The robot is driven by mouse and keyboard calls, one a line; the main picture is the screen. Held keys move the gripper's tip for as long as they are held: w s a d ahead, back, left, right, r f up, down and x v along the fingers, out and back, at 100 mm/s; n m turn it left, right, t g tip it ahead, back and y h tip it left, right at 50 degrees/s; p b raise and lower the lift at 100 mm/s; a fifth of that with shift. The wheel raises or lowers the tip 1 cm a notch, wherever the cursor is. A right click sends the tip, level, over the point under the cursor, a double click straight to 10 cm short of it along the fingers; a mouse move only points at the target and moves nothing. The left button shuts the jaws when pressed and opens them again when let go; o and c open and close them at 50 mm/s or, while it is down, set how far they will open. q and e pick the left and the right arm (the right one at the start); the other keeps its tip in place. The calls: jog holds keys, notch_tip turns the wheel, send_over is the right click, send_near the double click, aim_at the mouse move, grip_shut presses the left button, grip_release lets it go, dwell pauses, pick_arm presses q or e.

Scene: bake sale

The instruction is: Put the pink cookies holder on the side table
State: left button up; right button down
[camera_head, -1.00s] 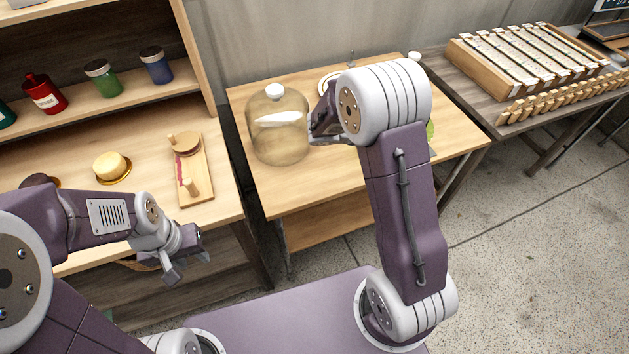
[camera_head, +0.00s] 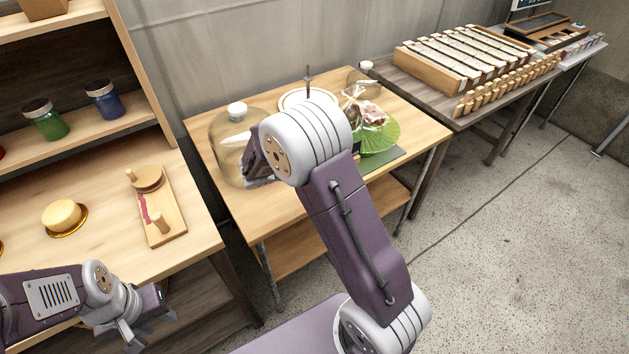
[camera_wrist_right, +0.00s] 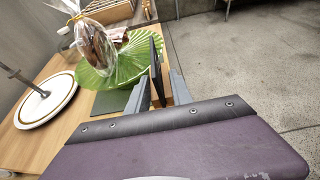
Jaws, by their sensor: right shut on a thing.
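My right gripper (camera_wrist_right: 160,95) is shut on a small upright holder (camera_wrist_right: 157,72), a dark thin panel with a wooden edge. No pink shows on it from this side, so I cannot tell whether it is the pink cookies holder. In the head view my right arm hides that gripper. The holder is above or beside a green fluted plate (camera_head: 382,137) on a light wooden table (camera_head: 290,205), perhaps the side table. The plate also shows in the wrist view (camera_wrist_right: 120,68). My left gripper (camera_head: 148,328) is open and empty, in front of the shelf unit.
A glass dome (camera_head: 222,140), a white gold-rimmed stand (camera_head: 296,97) with a central rod, and a wrapped item (camera_head: 365,110) crowd the table. A dark mat (camera_head: 387,160) lies near its front. Left is a shelf counter (camera_head: 95,240); right, a darker table (camera_head: 440,105) with racks.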

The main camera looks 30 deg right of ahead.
jog(key=w+a+f, duration=0.1)
jog(key=a, duration=0.1)
jog(key=w+a+f+b, duration=0.1)
jog(key=w+a+f, duration=0.2)
jog(key=shift+w+a+f, duration=0.3)
jog(key=shift+a, duration=0.1)
notch_tip(320, 180, down, 4)
jog(key=shift+f+b, duration=0.1)
jog(key=shift+b, duration=0.8)
jog(key=c, duration=1.1)
grip_release()
jog(key=shift+c, duration=0.2)
